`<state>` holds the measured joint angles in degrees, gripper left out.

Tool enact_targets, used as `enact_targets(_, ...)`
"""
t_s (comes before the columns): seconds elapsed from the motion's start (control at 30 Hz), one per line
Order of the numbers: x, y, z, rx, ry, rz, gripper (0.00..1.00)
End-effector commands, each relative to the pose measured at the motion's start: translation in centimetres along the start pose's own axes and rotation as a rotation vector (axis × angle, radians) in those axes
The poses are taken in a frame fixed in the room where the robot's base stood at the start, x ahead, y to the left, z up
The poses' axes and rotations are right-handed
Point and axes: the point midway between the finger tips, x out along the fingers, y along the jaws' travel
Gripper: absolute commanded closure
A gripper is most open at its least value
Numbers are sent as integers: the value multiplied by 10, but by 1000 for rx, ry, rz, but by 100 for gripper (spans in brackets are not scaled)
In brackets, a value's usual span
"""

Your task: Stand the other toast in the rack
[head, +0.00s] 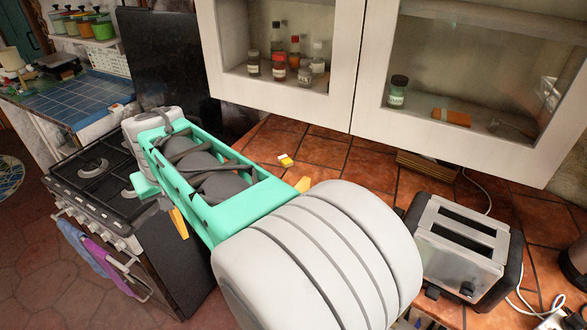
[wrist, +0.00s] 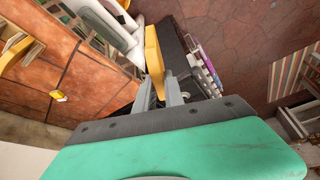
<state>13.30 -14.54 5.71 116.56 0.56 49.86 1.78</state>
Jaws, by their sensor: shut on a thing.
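My gripper (wrist: 160,92) is shut on a toast (wrist: 153,48), a flat yellow slab that sticks out past the fingertips. A yellow edge of this toast (head: 180,222) also shows in the head view below my green arm link, over the stove side. The rack (wrist: 12,30), with pale slats, is cut by the upper left edge of the wrist view. Another yellow toast (wrist: 22,54) appears to stand at it. In the head view only a yellow corner of that toast (head: 303,185) shows, and my arm hides the rack. My gripper is well apart from the rack.
The tiled counter (head: 330,150) has free room behind my arm, with a small white-and-yellow item (head: 286,160) on it. A toaster (head: 465,245) stands at right. Cabinets (head: 275,100) hang above. The stove (head: 95,170) is at left.

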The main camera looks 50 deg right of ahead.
Motion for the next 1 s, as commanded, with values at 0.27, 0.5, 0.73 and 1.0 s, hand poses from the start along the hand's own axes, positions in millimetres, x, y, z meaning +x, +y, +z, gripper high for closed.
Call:
enact_targets(0.27,-4,176,15,455,3,202,100)
enact_targets(0.5,-30,308,77,838,6,363,100)
enact_targets(0.73,-55,377,136,1084,9,462,100)
enact_targets(1.0,-54,389,152,1135,8,481,100)
